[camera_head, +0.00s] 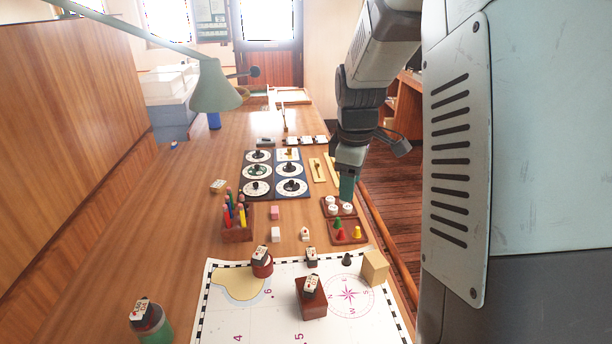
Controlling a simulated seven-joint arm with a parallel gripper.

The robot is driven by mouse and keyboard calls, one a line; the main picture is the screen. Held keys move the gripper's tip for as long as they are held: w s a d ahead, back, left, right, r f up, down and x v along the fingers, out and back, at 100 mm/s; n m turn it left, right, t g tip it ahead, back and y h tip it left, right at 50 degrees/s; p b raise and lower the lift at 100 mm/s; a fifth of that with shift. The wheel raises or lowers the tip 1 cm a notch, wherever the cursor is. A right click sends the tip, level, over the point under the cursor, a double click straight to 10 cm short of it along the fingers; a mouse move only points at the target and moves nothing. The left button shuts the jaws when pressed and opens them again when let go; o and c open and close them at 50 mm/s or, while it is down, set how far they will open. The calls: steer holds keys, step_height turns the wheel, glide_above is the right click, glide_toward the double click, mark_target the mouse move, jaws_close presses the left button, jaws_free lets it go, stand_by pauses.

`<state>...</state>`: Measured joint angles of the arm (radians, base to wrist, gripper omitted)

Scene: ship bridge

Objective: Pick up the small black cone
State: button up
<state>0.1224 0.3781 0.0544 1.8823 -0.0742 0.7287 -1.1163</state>
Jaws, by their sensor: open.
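The small black cone (347,259) stands upright on the white chart (230,318), near its far edge. It is just left of a tan wooden block (374,268) and right of a small dark piece with a white top (311,257). My gripper (347,190) is above the table's right side, farther from the camera than the cone and apart from it. It points down near a wooden tray of pieces and appears empty. Its finger gap is hard to see from this side.
The wooden tray (329,212) holds white, red, green and yellow pieces. A red-brown block (311,304) and a round red-brown container (262,267) stand on the chart. A pencil box (238,231) and dial panels (274,174) lie beyond. A green lamp (214,88) overhangs the left.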

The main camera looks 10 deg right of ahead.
steer(key=w+d+f+n+g, duration=0.15)
steer(key=w+f+n, duration=0.3)
steer(key=f, duration=0.85)
glide_above(347, 254)
steer(key=shift+n, duration=0.45)
steer(key=f, duration=1)
steer(key=shift+s+f, duration=0.15)
steer(key=shift+s, duration=0.05)
steer(key=shift+w+f, duration=0.15)
steer(key=shift+f, duration=2.85)
jaws_close()
